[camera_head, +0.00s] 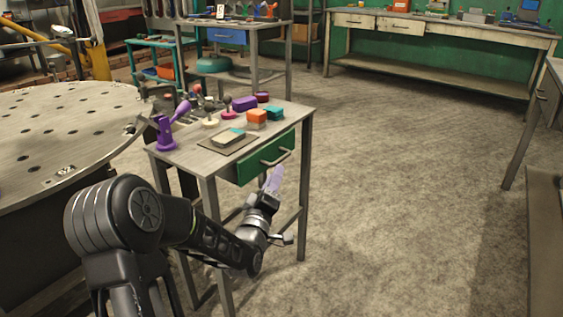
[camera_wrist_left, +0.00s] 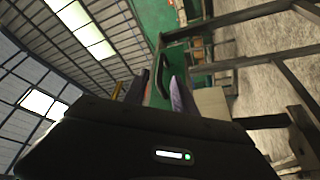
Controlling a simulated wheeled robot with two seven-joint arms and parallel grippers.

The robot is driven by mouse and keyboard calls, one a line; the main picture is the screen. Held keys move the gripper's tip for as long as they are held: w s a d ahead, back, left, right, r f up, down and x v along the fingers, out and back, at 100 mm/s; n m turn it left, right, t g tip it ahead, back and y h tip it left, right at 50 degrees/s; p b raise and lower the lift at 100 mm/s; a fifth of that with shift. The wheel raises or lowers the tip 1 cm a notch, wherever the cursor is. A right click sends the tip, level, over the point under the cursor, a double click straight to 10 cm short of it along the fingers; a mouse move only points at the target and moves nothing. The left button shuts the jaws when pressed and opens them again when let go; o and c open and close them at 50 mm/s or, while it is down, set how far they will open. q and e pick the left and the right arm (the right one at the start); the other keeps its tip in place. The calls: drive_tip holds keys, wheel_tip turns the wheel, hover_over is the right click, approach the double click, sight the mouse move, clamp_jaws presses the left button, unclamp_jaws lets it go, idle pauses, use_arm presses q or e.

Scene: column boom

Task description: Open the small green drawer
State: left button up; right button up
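The small green drawer (camera_head: 256,168) sits under the top of a small grey table, and its front looks flush with the table. Its bar handle (camera_head: 278,157) runs across the front. My left gripper (camera_head: 275,178) has pale purple fingers and is just in front of the drawer, slightly below the handle. In the left wrist view the fingers of the left gripper (camera_wrist_left: 160,85) are apart, with the green drawer front (camera_wrist_left: 174,62) beyond them. The handle shows dark near the gap between the fingers; I cannot tell whether they touch it. My right gripper is in neither view.
The small table (camera_head: 190,150) carries a purple clamp-like object (camera_head: 166,134), a flat tray (camera_head: 228,143), an orange block (camera_head: 256,116) and other small items. A round perforated table (camera_head: 60,130) stands at left. A long workbench (camera_head: 440,30) is at the back.

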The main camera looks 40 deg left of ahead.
sight(281, 159)
use_arm(q)
drive_tip(key=b+x, duration=0.1)
drive_tip(key=x, duration=0.5)
drive_tip(key=shift+w+a, duration=0.15)
drive_tip(key=shift+w, duration=0.2)
drive_tip(key=shift+w+a+r, duration=0.15)
drive_tip(key=shift+w+r, duration=0.05)
drive_tip(key=shift+w, duration=0.25)
clamp_jaws()
drive_tip(key=shift+b, duration=0.3)
idle(0.6)
